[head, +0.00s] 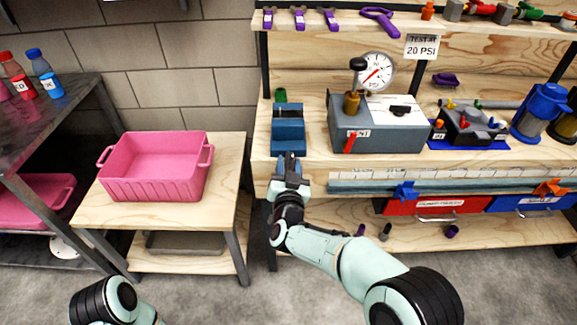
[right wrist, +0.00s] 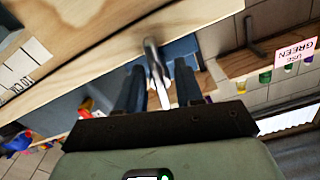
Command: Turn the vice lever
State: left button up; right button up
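The blue vice (head: 288,130) stands at the left front edge of the wooden workbench. My right gripper (head: 288,165) is at the front of the vice, just off the bench edge. In the right wrist view, the silver vice lever (right wrist: 155,68) lies between the two dark fingers of my right gripper (right wrist: 160,80). The fingers look spread, with a gap on each side of the lever. In the head view the lever is hidden behind the gripper. Part of my left arm shows at the bottom left; its gripper is out of view.
A grey gauge box (head: 378,125) stands right of the vice, and a small green cup (head: 281,95) is behind it. A pink bin (head: 155,180) sits on a low wooden table at left. Red (head: 425,206) and blue drawers (head: 530,203) hang under the bench.

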pick_arm(q)
jog(key=shift+t, duration=0.5)
jog(key=w+r, duration=0.1)
jog(key=r+p, duration=0.1)
jog(key=w+d+r+p, duration=0.1)
jog(key=shift+w+r, duration=0.3)
jog(key=shift+r, duration=0.1)
pick_arm(e)
jog(key=s, duration=1.3)
jog(key=shift+s, duration=0.2)
